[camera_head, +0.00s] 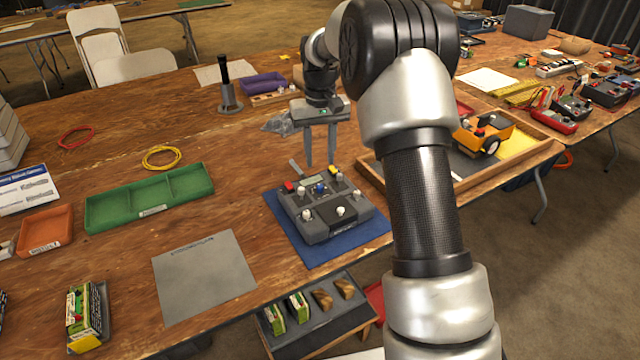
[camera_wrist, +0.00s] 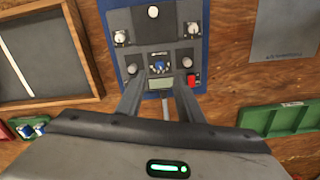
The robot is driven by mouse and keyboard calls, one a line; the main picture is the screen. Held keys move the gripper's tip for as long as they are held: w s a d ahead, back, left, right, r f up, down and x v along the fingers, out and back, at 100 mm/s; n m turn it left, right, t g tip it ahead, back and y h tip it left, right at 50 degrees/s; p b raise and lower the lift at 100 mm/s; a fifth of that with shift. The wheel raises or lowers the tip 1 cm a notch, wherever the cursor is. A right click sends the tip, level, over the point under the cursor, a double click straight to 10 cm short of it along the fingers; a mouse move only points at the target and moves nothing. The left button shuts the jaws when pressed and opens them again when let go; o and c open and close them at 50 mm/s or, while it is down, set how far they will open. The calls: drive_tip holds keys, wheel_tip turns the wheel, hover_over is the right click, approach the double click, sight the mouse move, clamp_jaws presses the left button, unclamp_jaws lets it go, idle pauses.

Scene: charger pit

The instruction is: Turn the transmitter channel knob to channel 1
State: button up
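The grey transmitter (camera_head: 322,226) lies on a blue mat (camera_head: 375,229) near the table's front edge. It carries several white knobs or sticks, a red part and a small display. A blue knob (camera_head: 320,188) sits near its upper middle; this knob also shows in the wrist view (camera_wrist: 160,66), just beyond my fingertips. I cannot read any channel marks. My gripper (camera_head: 320,164) points down, its two fingers apart and empty, above the far side of the transmitter. In the wrist view my gripper (camera_wrist: 160,82) spans the display, with the knob uncovered.
A wooden tray (camera_head: 378,178) with a yellow-orange vehicle (camera_head: 484,135) stands at right. A green divided tray (camera_head: 150,198) and a grey sheet (camera_head: 204,277) lie at left. Bare table lies left of my gripper.

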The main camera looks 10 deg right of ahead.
sight(320, 186)
wheel_tip(320, 186, down, 9)
drive_tip(key=shift+r+b, duration=0.1)
drive_tip(key=shift+b, duration=0.65)
clamp_jaws()
